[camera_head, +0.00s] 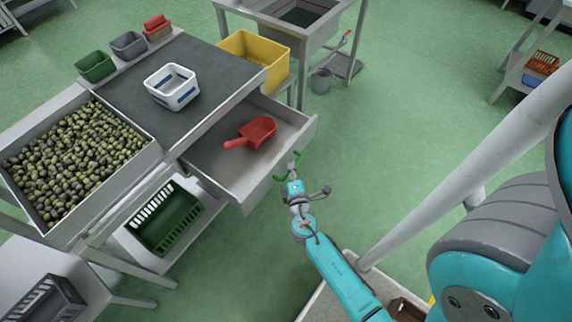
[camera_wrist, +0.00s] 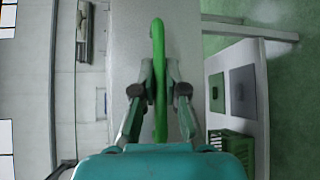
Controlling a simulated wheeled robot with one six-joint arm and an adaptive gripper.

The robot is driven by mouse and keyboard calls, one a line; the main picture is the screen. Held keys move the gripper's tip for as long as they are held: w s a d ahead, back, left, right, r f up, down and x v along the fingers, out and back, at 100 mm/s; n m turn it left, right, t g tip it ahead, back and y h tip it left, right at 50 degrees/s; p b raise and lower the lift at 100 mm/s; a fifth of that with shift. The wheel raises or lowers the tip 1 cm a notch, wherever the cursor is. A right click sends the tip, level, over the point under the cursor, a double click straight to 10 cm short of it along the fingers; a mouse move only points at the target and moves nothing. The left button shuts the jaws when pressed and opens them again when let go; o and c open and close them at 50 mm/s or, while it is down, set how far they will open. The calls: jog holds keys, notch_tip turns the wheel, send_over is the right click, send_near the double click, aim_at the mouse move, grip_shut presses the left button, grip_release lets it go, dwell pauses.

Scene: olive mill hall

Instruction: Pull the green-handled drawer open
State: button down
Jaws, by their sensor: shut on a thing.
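The drawer (camera_head: 228,180) stands pulled out from under the grey-topped table, and a red scoop (camera_head: 256,133) lies inside it. Its green handle (camera_head: 277,177) shows on the front panel beside my gripper (camera_head: 292,166). In the wrist view the green handle (camera_wrist: 160,100) runs between the two fingers of my gripper (camera_wrist: 160,85), which is shut on it. The drawer front (camera_wrist: 125,45) is the pale panel behind the handle there. Part of the handle is hidden by the fingers and wrist.
A white basket (camera_head: 160,83) stands on the grey tabletop (camera_head: 205,62). A tray of olives (camera_head: 150,160) is at the left, with a green crate (camera_head: 192,200) on the shelf below. A yellow bin (camera_head: 278,70) stands behind the drawer. The green floor right of the drawer is free.

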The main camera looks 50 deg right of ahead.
jog(key=shift+s, duration=0.1)
jog(key=c, duration=1.2)
grip_release()
jog(key=shift+a, duration=0.1)
jog(key=v, duration=1.1)
jog(key=shift+s+a, duration=0.2)
jog(key=shift+s, duration=0.15)
